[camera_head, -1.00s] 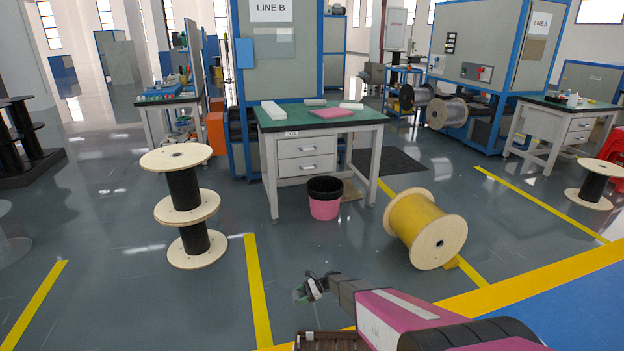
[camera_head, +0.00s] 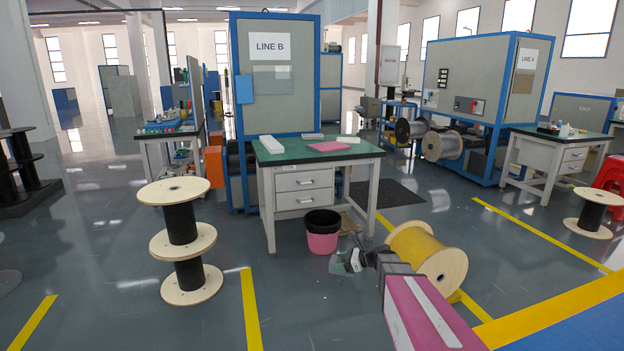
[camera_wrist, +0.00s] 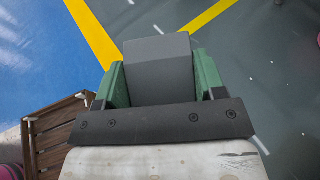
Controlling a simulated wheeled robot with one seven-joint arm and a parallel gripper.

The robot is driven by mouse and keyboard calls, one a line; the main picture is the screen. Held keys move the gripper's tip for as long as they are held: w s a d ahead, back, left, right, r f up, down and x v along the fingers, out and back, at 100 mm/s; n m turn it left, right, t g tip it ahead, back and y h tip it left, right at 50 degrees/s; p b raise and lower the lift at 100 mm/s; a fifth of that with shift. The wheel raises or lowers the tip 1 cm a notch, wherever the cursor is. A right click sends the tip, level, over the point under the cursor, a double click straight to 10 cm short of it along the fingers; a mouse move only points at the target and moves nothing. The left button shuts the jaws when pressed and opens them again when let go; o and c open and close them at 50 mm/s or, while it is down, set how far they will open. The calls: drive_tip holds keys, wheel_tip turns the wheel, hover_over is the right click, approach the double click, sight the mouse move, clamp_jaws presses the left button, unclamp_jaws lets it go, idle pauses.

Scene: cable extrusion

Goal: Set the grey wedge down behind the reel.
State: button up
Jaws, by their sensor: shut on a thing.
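The grey wedge (camera_wrist: 158,75) is held between the green fingers of my gripper (camera_wrist: 160,84) in the wrist view. In the head view my gripper (camera_head: 352,262) is small and partly hidden by my own arm, so the wedge is hard to make out there. The reel (camera_head: 410,243), wound yellow with pale wooden flanges, lies on its side on the floor. My gripper is above the floor, just left of the reel in the picture, and my arm covers part of the reel's lower left. Whether they touch cannot be told.
A pink bin (camera_head: 322,233) stands just behind and left of my gripper, by a green-topped workbench (camera_head: 365,151). Two stacked black reels (camera_head: 183,242) stand at left. A slatted wooden thing (camera_wrist: 55,135) is at the wrist view's left. Floor between the stack and my gripper is clear.

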drive_tip(key=s+d+r+m+t, duration=0.1)
drive_tip(key=s+d+r, duration=0.1)
drive_tip(key=s+r, duration=0.2)
drive_tip(key=s+d+r+m+t+h, duration=0.1)
drive_tip(key=s+d+r, duration=0.2)
drive_tip(key=r, duration=0.6)
drive_tip(key=s+d+r+m+t+h, duration=0.1)
drive_tip(key=s+d+r+m+t, duration=0.1)
drive_tip(key=r, duration=0.4)
drive_tip(key=s+d, duration=0.1)
drive_tip(key=s, duration=0.1)
drive_tip(key=shift+s+r, duration=0.3)
drive_tip(key=shift+s, duration=0.05)
